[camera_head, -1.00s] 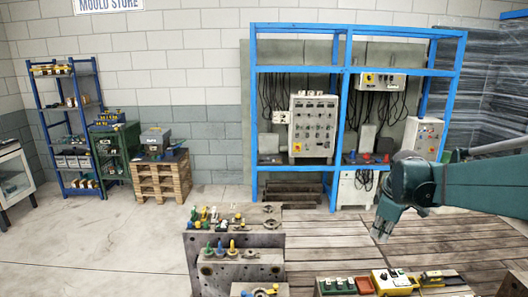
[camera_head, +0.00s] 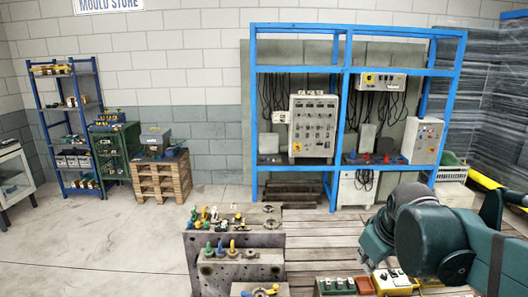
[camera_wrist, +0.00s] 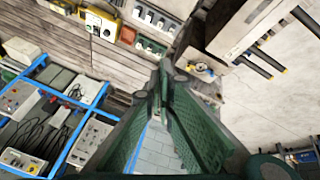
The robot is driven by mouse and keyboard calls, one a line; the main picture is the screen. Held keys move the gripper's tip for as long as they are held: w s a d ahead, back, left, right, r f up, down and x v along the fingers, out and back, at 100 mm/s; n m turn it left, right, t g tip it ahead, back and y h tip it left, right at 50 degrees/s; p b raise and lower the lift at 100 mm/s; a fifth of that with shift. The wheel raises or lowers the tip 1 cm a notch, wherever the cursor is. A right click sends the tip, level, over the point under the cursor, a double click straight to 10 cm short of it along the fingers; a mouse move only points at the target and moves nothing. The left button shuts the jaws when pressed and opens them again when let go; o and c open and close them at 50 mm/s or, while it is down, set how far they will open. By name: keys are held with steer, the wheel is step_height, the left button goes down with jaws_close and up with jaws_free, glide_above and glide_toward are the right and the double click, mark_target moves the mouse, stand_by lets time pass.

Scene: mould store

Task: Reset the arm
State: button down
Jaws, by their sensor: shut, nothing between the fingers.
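My arm, dark green, reaches in from the right edge of the head view. My gripper (camera_head: 374,256) is at the near end of the folded arm, over the wooden floor boards and above the boxes in the foreground; the arm partly hides it. In the wrist view my gripper (camera_wrist: 164,72) shows two long green fingers whose tips come together. It is shut and holds nothing.
A steel mould block (camera_head: 193,262) with coloured eyebolts stands left of my arm. A blue rack (camera_head: 344,120) stands behind. The concrete floor (camera_head: 100,245) at left is clear.

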steer(key=s+a+f+m+t, duration=0.1)
steer(key=s+a+f+m, duration=0.1)
steer(key=s, duration=0.4)
steer(key=s+a+f+m, duration=0.2)
steer(key=s+a+m, duration=0.1)
steer(key=s, duration=0.4)
steer(key=shift+a+t+y, duration=0.3)
steer(key=shift+a+t, duration=0.1)
steer(key=shift+a, duration=0.1)
steer(key=shift+f, duration=0.1)
